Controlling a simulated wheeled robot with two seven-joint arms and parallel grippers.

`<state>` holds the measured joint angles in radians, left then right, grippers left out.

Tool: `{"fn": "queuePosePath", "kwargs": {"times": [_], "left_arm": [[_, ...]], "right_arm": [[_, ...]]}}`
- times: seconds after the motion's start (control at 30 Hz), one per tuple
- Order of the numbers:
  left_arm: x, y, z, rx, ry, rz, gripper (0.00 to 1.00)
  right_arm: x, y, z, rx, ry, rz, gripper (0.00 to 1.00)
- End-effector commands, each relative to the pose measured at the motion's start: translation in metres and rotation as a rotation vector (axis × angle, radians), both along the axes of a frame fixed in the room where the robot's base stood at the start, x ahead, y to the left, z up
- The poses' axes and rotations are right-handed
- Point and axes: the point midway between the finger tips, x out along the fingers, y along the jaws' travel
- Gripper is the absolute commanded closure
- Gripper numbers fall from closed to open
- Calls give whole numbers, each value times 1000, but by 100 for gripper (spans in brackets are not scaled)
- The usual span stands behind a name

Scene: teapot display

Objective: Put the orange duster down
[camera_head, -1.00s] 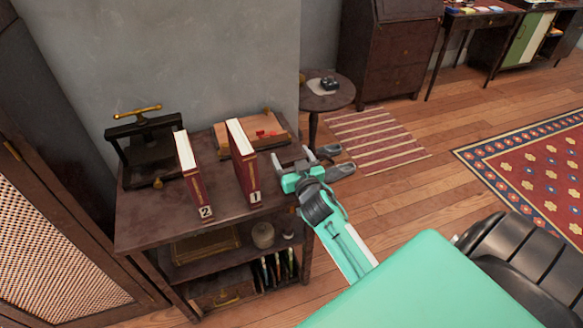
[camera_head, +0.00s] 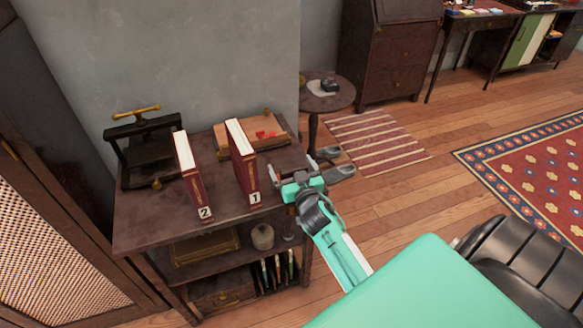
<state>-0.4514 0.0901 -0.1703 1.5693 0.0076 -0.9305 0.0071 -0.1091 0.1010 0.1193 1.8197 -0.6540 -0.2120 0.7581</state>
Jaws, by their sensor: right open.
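I see no thing that I can clearly tell as an orange duster. A small red-orange item (camera_head: 266,134) lies on a wooden board at the back right of the dark side table (camera_head: 145,228); it is too small to tell what it is. My right gripper (camera_head: 294,168) is open at the table's right edge, to the right of the red book marked 1 (camera_head: 244,165). Nothing shows between its fingers. My left gripper is not in view.
A second red book, marked 2 (camera_head: 192,178), stands left of the first. A black press (camera_head: 143,150) stands at the back left. A round table (camera_head: 328,98) stands behind my gripper. The front left of the tabletop is bare.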

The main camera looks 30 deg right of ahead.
Motion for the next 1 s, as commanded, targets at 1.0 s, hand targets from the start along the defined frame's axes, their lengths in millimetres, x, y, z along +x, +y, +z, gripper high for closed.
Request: {"fn": "queuePosePath", "kwargs": {"times": [1.0], "left_arm": [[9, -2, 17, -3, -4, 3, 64]], "right_arm": [[-114, 28, 2, 0, 2, -1, 1]]}}
